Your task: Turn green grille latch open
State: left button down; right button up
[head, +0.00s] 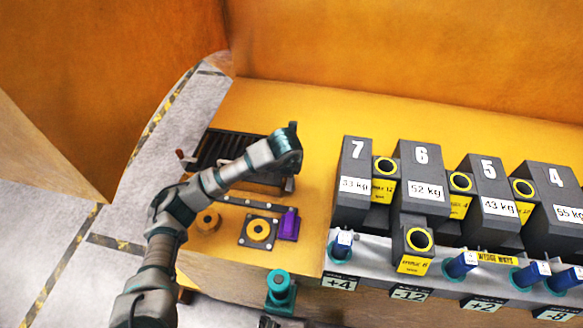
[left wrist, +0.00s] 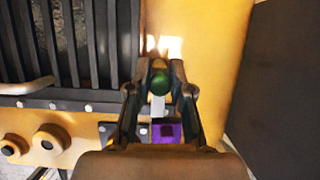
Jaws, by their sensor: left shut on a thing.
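The green latch (left wrist: 158,84) shows in the left wrist view as a rounded green knob, with a pale stem below it in the picture. My left gripper (left wrist: 157,88) has one finger on each side of the knob and is shut on it. In the head view my left gripper (head: 289,183) points down at the right end of the dark grille (head: 213,150), and my wrist hides the latch there. The grille's dark bars (left wrist: 82,45) fill the upper left of the left wrist view. How far the latch is turned cannot be told. My right gripper is not in view.
A purple block (head: 289,224) and a yellow round fitting on a dark plate (head: 258,230) lie in front of the grille. Numbered dark castings (head: 422,180) stand in a row on the right. A teal post (head: 281,288) is at the front edge.

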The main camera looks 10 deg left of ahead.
aim_at(289, 186)
pick_arm(q)
jog(key=c, duration=1)
grip_release()
jog(key=shift+r, duration=0.15)
jog(key=v, duration=1.1)
jog(key=shift+s+r, duration=0.15)
jog(key=shift+r, duration=0.05)
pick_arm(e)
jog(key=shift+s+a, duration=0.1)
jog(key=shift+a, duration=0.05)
